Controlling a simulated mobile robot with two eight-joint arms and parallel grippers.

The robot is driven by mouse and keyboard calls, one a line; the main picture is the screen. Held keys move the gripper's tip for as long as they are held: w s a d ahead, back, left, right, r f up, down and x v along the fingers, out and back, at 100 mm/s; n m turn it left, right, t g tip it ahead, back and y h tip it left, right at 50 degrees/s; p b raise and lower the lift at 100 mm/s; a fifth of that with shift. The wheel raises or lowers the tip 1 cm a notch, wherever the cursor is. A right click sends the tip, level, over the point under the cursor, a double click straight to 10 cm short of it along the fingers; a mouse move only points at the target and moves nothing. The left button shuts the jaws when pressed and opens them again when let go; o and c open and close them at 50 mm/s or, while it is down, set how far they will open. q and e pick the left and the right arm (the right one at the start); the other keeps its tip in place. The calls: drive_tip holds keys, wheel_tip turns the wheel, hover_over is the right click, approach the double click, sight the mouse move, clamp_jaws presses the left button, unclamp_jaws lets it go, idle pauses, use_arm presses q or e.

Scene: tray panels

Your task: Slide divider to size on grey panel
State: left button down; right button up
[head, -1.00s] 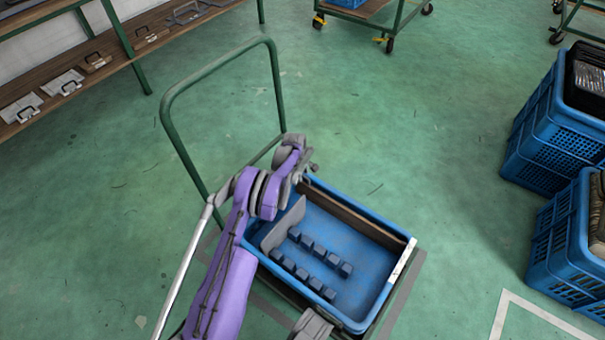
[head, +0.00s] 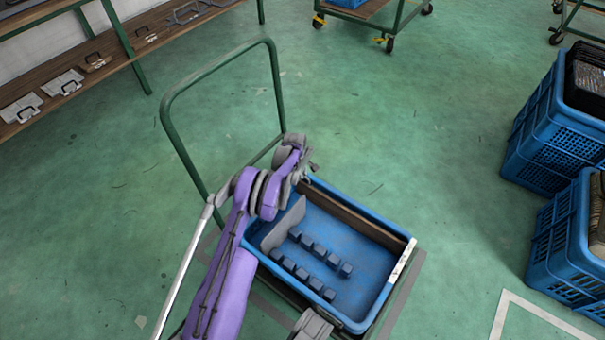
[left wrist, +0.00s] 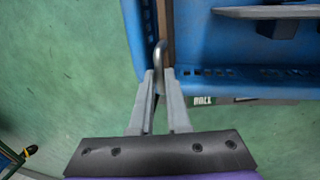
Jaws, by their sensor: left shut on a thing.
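A blue tray (head: 372,318) stands on a green-framed trolley. A grey panel (head: 284,226) stands upright across the tray's left part; its edge shows in the left wrist view (left wrist: 275,12). A long brown divider strip (head: 352,214) lies along the tray's far long wall, and its end shows in the left wrist view (left wrist: 166,18). My left gripper (left wrist: 160,76) is shut on a curved metal handle (left wrist: 160,48) at that end, just outside the tray corner. In the head view my left wrist hides the grip.
Two rows of dark blue blocks (head: 319,253) stand on the tray floor. The trolley's green push bar (head: 277,90) rises behind the tray. Blue crates (head: 545,150) stand at the right. A shelf (head: 100,75) with handled panels is at upper left. Floor between is clear.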

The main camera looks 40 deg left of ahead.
idle(0.6)
use_arm(q)
drive_tip(key=s+p, duration=0.1)
drive_tip(key=s, duration=0.5)
drive_tip(key=shift+d, duration=0.2)
drive_tip(key=c, duration=0.9)
unclamp_jaws()
drive_tip(key=r+p, duration=0.1)
drive_tip(key=r, duration=0.2)
drive_tip(key=s+r+p, duration=0.1)
drive_tip(key=r, duration=0.3)
drive_tip(key=s+r+p, duration=0.1)
drive_tip(key=r, duration=0.2)
drive_tip(key=shift+s+r, duration=0.1)
drive_tip(key=shift+r, duration=0.2)
